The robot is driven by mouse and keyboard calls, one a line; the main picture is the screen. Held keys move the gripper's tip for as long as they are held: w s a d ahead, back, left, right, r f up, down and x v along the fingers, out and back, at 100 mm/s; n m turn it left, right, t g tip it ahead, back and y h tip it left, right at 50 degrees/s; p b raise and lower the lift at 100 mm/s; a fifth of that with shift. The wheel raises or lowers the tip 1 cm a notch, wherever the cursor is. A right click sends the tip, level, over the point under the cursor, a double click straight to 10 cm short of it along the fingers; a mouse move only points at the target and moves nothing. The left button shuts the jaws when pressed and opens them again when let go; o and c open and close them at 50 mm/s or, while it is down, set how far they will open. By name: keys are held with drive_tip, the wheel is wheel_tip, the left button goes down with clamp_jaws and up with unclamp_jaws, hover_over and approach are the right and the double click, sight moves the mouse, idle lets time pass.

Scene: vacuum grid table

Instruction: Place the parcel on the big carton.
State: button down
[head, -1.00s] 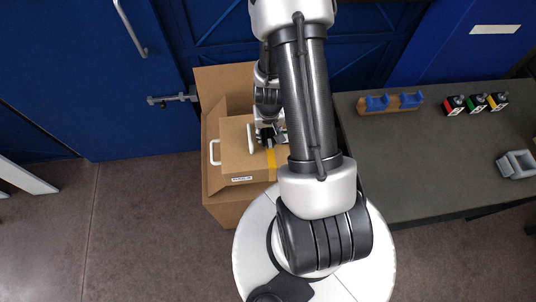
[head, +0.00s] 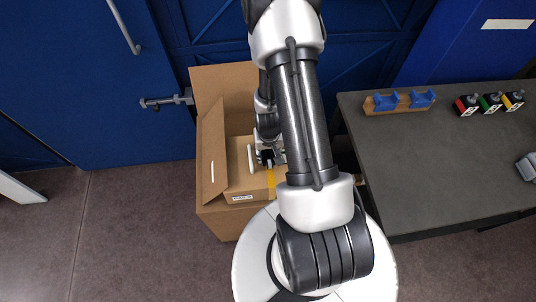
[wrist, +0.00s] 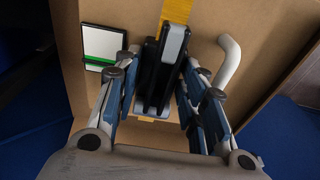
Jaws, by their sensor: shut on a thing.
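The parcel (head: 240,184) is a tan cardboard box with yellow tape, a white label and a white handle (head: 251,158). My gripper (head: 269,160) is above its right part, shut on it, though the gripped part is hard to see. The big carton (head: 224,218) is an open brown box with raised flaps. The parcel shows within its outline, its left side hidden behind the left flap. Whether it rests on the carton is hidden. My arm covers the right side.
A dark grey table (head: 425,160) stands close on the right. Blue doors (head: 90,90) stand behind.

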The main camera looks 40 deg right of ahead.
drive_tip(key=shift+f, duration=0.15)
drive_tip(key=c, duration=1)
unclamp_jaws()
drive_tip(key=a+r+n+t+p, duration=0.15)
drive_tip(key=a+r+p, duration=0.3)
drive_tip(key=r, duration=1.25)
drive_tip(key=a+r+n+t+p, duration=0.1)
drive_tip(key=a+r+n+p, duration=0.35)
drive_tip(key=r, duration=1.35)
drive_tip(key=s+a+r+b, duration=0.2)
drive_tip(key=s+a+r, duration=0.5)
drive_tip(key=s+r, duration=0.4)
drive_tip(key=shift+s+a+r+t+y, duration=0.3)
drive_tip(key=shift+s+t, duration=0.15)
drive_tip(key=shift+s, duration=0.05)
